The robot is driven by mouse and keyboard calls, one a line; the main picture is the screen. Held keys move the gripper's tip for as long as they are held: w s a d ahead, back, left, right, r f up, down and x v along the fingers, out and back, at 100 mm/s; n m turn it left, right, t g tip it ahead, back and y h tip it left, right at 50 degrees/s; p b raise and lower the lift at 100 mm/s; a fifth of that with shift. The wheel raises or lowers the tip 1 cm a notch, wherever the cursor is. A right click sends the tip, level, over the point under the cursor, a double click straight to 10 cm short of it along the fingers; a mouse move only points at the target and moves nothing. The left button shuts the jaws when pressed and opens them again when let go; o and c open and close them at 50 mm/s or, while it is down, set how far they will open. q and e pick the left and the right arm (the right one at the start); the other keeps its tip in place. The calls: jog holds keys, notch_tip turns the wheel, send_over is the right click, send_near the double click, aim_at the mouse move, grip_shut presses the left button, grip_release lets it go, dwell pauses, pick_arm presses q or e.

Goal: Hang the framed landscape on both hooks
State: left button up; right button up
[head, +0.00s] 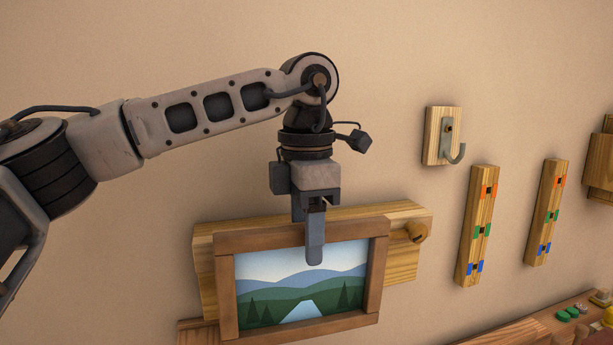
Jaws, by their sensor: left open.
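The framed landscape (226,285) has a brown wooden frame around a picture of hills, trees and water. It is upright, slightly tilted in the view, in front of a pale wooden board (405,265) on the wall. A round wooden peg (417,232) sticks out near the board's right end. My left gripper (315,240) points down at the middle of the frame's top bar, open, with a finger in front of the picture. The frame hides most of the board, so I cannot see any hooks behind it or whether it hangs on them. My right gripper is out of view.
A metal hook (455,150) on a wooden plate is at the upper right. Two upright wooden strips (478,225) with coloured marks are on the wall to the right. A wooden surface (560,318) with small coloured objects is at the lower right. The upper wall is clear.

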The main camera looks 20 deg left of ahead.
pick_arm(q)
notch_tip(320, 180, up, 16)
jog(key=p, duration=0.1)
dwell(0.4)
dwell(0.5)
